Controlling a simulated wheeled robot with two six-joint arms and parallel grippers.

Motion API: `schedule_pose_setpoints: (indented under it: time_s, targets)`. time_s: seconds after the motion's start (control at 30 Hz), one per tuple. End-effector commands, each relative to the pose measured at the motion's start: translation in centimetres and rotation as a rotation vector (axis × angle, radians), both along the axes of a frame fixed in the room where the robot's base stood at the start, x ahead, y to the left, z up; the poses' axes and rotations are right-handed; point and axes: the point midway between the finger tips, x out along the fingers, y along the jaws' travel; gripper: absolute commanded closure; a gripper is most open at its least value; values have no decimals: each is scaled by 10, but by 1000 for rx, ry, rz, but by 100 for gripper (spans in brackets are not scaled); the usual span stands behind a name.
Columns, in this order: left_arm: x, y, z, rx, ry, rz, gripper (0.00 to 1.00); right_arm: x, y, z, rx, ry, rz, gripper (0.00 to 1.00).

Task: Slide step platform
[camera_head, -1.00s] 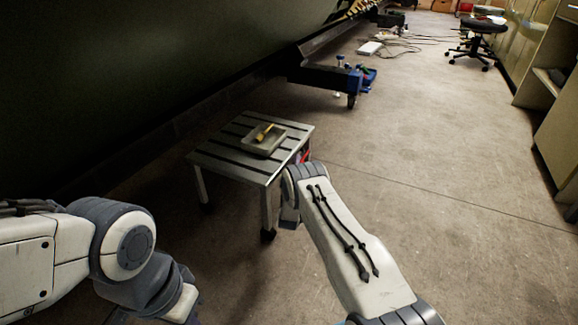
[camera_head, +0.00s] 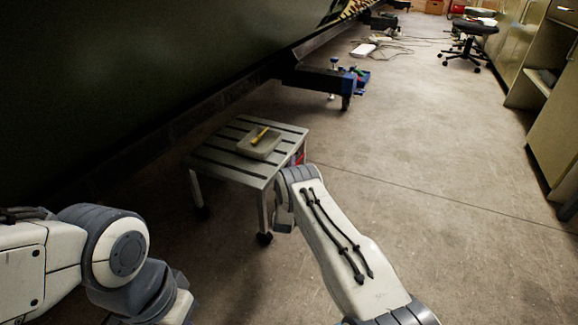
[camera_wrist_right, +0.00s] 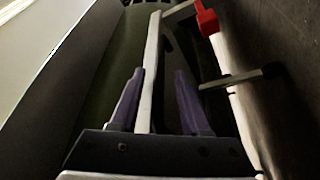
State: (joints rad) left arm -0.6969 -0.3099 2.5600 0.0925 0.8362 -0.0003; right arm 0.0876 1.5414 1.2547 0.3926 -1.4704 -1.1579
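The step platform (camera_head: 217,167) is a low grey slatted table with dark feet. It stands on the floor beside the big dark green hull, left of my right forearm in the head view. In the head view my right gripper is hidden behind its own wrist, near the platform's right side. In the right wrist view its two purple fingers (camera_wrist_right: 158,105) stand apart. A pale bar (camera_wrist_right: 150,65), apparently part of the platform, runs between them, with a gap to the right finger. My left arm is at lower left; its gripper is almost wholly cut off by the bottom edge.
A shallow tray (camera_head: 271,150) with a yellow-handled brush (camera_head: 260,135) sits on the platform. The dark green hull (camera_head: 130,70) fills the left. A blue-ended support (camera_head: 325,80) juts out beyond the platform. A stool (camera_head: 474,35) and cabinets (camera_head: 556,130) are at right. Open floor lies between.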

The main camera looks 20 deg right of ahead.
Motion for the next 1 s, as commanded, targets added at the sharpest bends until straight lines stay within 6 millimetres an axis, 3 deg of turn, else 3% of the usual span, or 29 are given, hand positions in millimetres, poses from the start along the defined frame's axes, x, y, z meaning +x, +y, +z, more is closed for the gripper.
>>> schedule_pose_setpoints:
  time_s: [0.23, 0.5, 1.0]
  targets:
    - [0, 0, 34, 0, 0, 0, 100, -40, 22, -6, 1, 11, 2, 55]
    - [0, 0, 54, 0, 0, 0, 100, -78, 43, -19, 1, 7, 0, 55]
    - [0, 0, 55, 0, 0, 0, 100, -86, 46, -23, 2, 5, -2, 55]
